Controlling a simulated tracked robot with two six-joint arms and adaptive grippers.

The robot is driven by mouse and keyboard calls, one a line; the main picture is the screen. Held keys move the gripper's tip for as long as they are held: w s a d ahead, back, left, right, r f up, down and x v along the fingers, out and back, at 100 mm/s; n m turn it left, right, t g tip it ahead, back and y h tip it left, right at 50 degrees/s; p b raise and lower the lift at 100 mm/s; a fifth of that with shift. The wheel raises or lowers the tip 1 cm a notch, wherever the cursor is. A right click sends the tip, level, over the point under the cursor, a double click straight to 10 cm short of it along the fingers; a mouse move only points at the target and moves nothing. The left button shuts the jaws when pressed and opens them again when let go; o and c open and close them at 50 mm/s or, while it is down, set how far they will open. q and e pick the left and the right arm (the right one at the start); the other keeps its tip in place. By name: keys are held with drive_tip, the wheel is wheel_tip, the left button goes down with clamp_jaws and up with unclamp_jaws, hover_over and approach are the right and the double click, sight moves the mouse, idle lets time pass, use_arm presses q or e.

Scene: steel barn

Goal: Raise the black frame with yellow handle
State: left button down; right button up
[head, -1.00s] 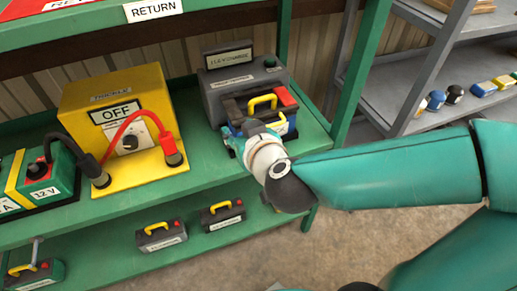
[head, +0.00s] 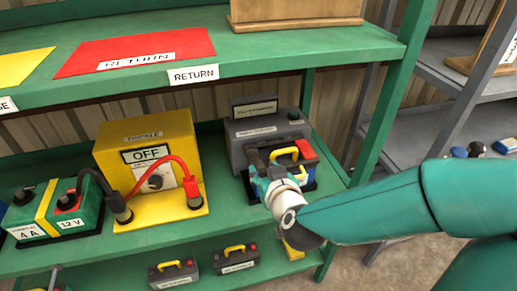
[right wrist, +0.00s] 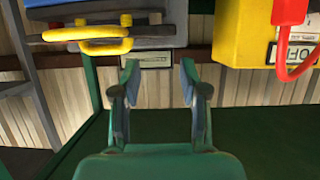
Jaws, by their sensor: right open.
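The black frame with the yellow handle (head: 285,152) sits at the grey charging unit (head: 262,128) on the middle shelf, with a red block at its right. In the right wrist view, the yellow handle (right wrist: 88,38) lies against the dark frame (right wrist: 150,32), with a blue part above. My right gripper (head: 262,172) is in front of the frame and hides part of it. In the right wrist view, my right gripper (right wrist: 158,80) is open, with nothing between its fingers. The handle is beside the fingers, up and left. My left gripper is not in view.
A yellow box marked OFF (head: 148,160), with red and black cables, stands to the left. A green 12 V unit (head: 62,212) is further left. The upper green shelf (head: 225,52) overhangs. Several small batteries (head: 236,258) stand on the lower shelf.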

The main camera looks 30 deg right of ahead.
sight(254, 156)
drive_tip(key=b+x, duration=0.1)
drive_tip(key=x, duration=0.8)
drive_tip(key=shift+f, duration=0.1)
drive_tip(key=shift+a, duration=0.1)
drive_tip(key=c, duration=0.7)
drive_tip(key=o, duration=0.5)
drive_tip(key=shift+c, duration=0.5)
